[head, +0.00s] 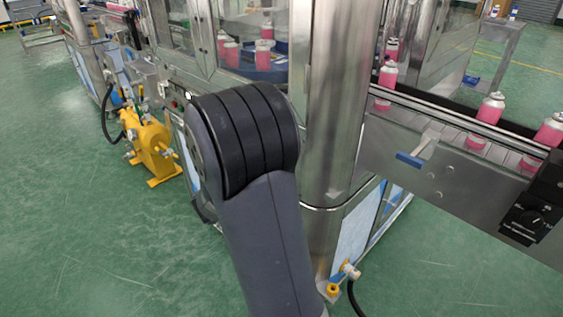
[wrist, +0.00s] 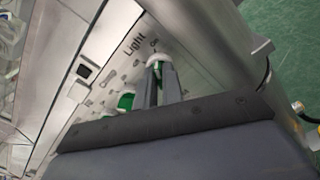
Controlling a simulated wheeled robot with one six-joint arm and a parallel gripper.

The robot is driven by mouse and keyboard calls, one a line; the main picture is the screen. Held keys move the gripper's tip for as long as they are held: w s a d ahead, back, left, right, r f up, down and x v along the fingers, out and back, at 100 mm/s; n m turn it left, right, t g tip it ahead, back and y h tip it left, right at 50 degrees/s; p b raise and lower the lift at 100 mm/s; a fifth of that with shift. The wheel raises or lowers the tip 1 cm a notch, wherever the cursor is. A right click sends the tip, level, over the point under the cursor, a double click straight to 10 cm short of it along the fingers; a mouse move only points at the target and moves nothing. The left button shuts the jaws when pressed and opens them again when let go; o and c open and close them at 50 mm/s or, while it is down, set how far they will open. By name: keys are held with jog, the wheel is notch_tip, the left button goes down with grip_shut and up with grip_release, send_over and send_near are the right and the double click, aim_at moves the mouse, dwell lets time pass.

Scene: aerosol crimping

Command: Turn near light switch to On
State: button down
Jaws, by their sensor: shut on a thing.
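The wrist view shows a metal panel with the printed word "Light". The light switch (wrist: 154,63), a small knob with green showing, sits beside that word. My gripper (wrist: 160,68) has its two grey fingers shut on this knob. The fingers hide most of the knob, and I cannot tell its exact setting. In the head view my own arm covers the gripper and the switch.
Another green knob (wrist: 126,101) sits close to the fingers on the panel, with a black square part (wrist: 84,71) further left. A thick steel column (head: 335,110) stands beside my arm. A yellow pump (head: 153,148) is on the floor at left. Pink cans (head: 490,108) stand on the right conveyor.

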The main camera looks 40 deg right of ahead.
jog(key=c, duration=1.5)
grip_release()
jog(key=shift+c, duration=0.2)
jog(key=a, duration=1)
jog(key=shift+s+a, duration=0.4)
jog(key=shift+d, duration=0.1)
jog(key=d, duration=1)
jog(key=shift+w+d, duration=0.3)
jog(key=shift+w, duration=0.1)
jog(key=shift+a, duration=0.15)
